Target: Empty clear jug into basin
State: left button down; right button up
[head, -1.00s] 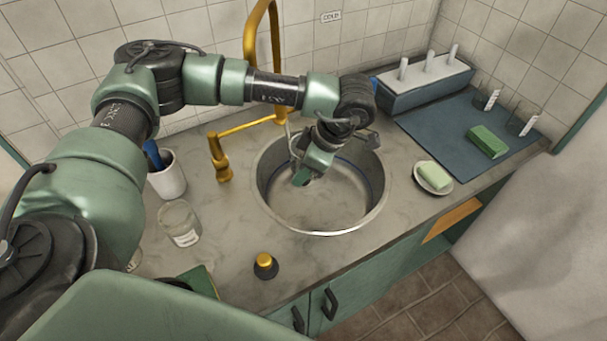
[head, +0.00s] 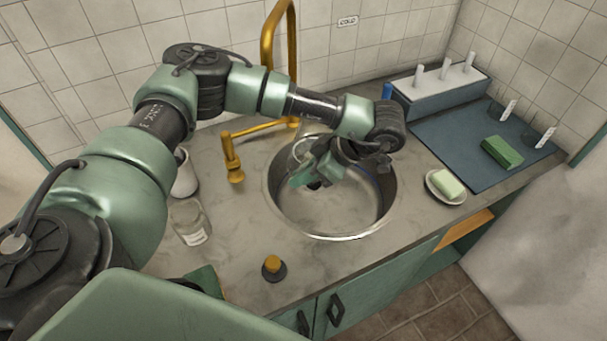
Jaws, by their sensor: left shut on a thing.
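The round metal basin (head: 334,213) is sunk in the counter. My left gripper (head: 305,177) reaches over its back left part from the right, pointing left. It is shut on a clear, see-through thing, seemingly the clear jug (head: 303,150), whose faint outline shows at the basin's back left rim. The jug's tilt and contents cannot be made out, and my gripper and wrist hide part of it. My right gripper is not in view.
A brass tap (head: 232,160) stands left of the basin. A labelled clear jar (head: 190,222) and a gold-topped stopper (head: 272,268) stand on the counter. A soap dish (head: 446,187), a green sponge (head: 502,152) on a blue mat (head: 450,140) and a pegged rack (head: 440,90) are right.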

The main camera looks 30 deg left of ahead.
pick_arm(q)
jog(key=shift+s+a+r+g+y+p, duration=0.1)
jog(key=shift+a+r+g+y+p, duration=0.25)
jog(key=shift+r+y+p, duration=0.6)
jog(key=shift+s+a+r+g+y+p, duration=0.15)
jog(key=shift+a+r+y+p, duration=0.25)
jog(key=shift+p, duration=1.05)
jog(key=shift+a+p, duration=0.3)
jog(key=shift+p, duration=0.1)
jog(key=shift+f+y, duration=0.1)
jog(key=shift+y, duration=0.15)
